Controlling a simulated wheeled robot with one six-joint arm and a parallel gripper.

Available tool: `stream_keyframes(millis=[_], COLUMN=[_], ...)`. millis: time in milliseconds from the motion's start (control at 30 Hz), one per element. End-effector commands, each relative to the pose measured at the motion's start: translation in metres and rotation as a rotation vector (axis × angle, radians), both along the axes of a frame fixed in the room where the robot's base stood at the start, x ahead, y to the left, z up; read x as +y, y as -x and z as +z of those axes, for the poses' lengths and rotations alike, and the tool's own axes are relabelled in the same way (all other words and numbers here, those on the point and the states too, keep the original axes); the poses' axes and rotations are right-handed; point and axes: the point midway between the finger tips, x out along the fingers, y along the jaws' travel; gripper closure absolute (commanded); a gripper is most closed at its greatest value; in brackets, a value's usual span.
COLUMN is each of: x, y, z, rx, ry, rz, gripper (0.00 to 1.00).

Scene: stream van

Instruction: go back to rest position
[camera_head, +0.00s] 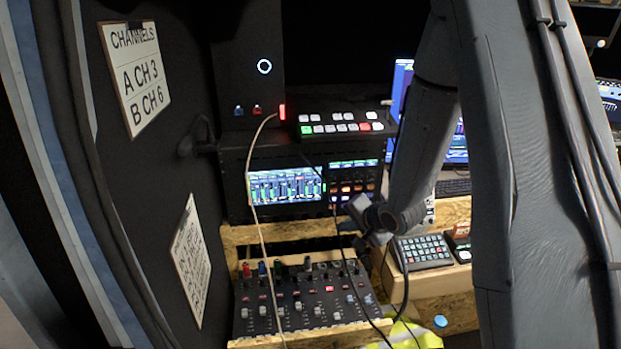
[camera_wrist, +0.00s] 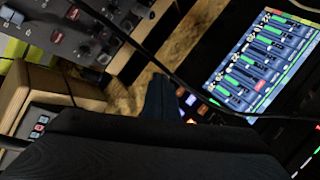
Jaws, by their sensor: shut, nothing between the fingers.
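My gripper (camera_head: 366,222) is at the end of my dark grey arm, which hangs down in the middle of the head view. It hovers in front of the rack, above the right end of the audio mixer (camera_head: 300,297). In the wrist view the gripper finger (camera_wrist: 161,97) points up past a wooden edge, and nothing shows held in it. The jaws look closed. The rack screen (camera_wrist: 262,62) with green level bars is to the right in the wrist view. A dark part of my wrist fills the bottom of that view.
A switcher panel (camera_head: 340,124) with lit buttons sits on the rack. A keypad (camera_head: 424,251) stands on a wooden shelf to the right. Pale and black cables hang before the rack and mixer. A sign (camera_head: 135,72) reads "CHANNELS A CH 3 B CH 6".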

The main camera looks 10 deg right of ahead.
Motion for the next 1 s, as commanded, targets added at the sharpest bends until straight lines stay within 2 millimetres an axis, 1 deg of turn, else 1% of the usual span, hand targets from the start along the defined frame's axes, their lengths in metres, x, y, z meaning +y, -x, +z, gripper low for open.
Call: stream_keyframes(millis=[67,167,267,333,500,600,700,833,1000], x=[-0.005,-0.015,-0.022,-0.023,-0.013,-0.003,0.006,0.010,0.010], y=[0.005,0.023,0.051,0.076,0.144,0.177,0.201,0.215,0.217], z=[0.003,0.006,0.011,0.014,0.019,0.022,0.024,0.026,0.026], rx=[0.012,0.065,0.147,0.212,0.361,0.417,0.450,0.466,0.468], ry=[0.104,0.281,0.446,0.535,0.659,0.677,0.674,0.669,0.668], rz=[0.031,0.098,0.196,0.280,0.522,0.655,0.749,0.811,0.819], gripper=[1.00,1.00,1.00,1.00,1.00,1.00,1.00,1.00,1.00])
